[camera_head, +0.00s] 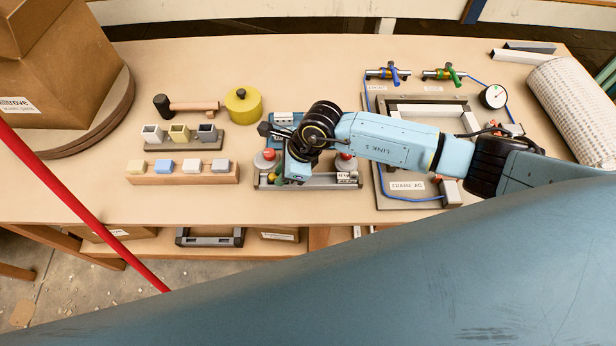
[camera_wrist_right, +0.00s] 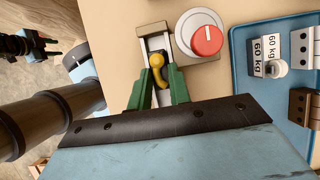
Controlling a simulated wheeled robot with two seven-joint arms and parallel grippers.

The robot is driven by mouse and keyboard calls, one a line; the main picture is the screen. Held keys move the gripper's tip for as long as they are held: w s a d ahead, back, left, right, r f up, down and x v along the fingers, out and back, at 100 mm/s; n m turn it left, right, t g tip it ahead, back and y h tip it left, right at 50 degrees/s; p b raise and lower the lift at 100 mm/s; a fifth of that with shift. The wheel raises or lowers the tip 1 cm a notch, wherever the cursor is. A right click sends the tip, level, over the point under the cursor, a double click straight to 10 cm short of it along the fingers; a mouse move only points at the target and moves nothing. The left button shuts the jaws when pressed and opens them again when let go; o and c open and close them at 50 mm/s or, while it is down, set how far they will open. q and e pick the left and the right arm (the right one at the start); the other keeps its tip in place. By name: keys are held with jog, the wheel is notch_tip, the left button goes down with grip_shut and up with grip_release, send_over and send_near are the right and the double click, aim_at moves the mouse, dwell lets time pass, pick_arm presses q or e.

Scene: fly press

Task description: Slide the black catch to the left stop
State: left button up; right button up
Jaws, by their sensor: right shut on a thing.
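The fixture with the catch (camera_head: 325,183) stands at the table's front middle in the head view, partly hidden by my right arm. In the head view my right gripper (camera_head: 277,178) points down at the fixture's left part. The track's stops are not clear.
A red-topped round knob (camera_wrist_right: 205,40) stands close beside the track. A blue plate with 60 kg blocks (camera_wrist_right: 240,65) lies beyond it. A tray of coloured blocks (camera_head: 180,179) is to the left, and a framed panel with blue tubing (camera_head: 415,200) to the right.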

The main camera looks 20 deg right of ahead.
jog(key=shift+a, duration=0.2)
jog(key=shift+w+a+b, duration=0.3)
jog(key=shift+a+b, duration=0.1)
jog(key=shift+a, duration=0.35)
jog(key=o, duration=0.9)
jog(key=shift+d, duration=0.1)
jog(key=shift+c, duration=0.4)
jog(key=shift+c, duration=0.9)
jog(key=shift+r, duration=0.15)
jog(key=shift+r+p, duration=2.9)
jog(key=shift+r, duration=0.5)
